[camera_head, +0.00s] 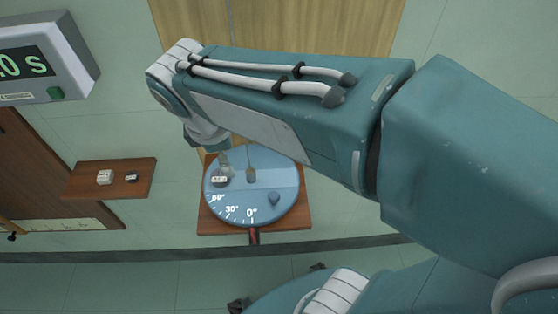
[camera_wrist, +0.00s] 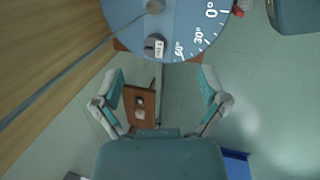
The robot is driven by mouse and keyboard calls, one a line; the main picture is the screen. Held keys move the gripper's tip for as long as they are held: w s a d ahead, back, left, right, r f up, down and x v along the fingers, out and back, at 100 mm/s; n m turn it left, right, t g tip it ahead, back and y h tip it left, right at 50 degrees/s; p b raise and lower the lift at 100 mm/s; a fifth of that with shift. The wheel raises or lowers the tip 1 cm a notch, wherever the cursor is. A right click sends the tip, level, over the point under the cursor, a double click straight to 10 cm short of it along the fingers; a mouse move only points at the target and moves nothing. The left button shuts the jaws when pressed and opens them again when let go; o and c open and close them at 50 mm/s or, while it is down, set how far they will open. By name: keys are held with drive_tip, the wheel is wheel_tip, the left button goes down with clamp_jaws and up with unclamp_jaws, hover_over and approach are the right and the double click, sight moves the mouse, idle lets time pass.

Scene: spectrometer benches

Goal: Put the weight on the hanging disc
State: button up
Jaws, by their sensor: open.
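The blue disc (camera_head: 285,180) with white degree marks lies at the centre of the head view and at the top of the wrist view (camera_wrist: 215,45). A dark round weight with a white label (camera_head: 219,180) is at the disc's left part; it also shows in the wrist view (camera_wrist: 155,47). A small grey piece (camera_head: 251,175) on a thin line and a blue knob-like piece (camera_head: 274,199) are also at the disc. My gripper (camera_wrist: 162,82) is open and empty, with the labelled weight beyond its fingertips; my arm partly covers it in the head view.
A small brown shelf (camera_head: 87,181) at the left bears a white block (camera_head: 104,177) and a small dark piece (camera_head: 132,177). A grey timer display (camera_head: 40,62) is at upper left. A red part (camera_head: 254,236) is at the disc's lower edge.

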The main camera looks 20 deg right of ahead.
drive_tip(key=s+d+m+t+y, duration=0.2)
drive_tip(key=s+d+m, duration=0.5)
drive_tip(key=m, duration=0.8)
drive_tip(key=shift+s+d+f+t, duration=0.25)
drive_tip(key=shift+d+t, duration=0.2)
drive_tip(key=shift+t, duration=0.25)
drive_tip(key=shift+w+d, duration=0.1)
drive_tip(key=shift+d, duration=0.05)
idle(0.3)
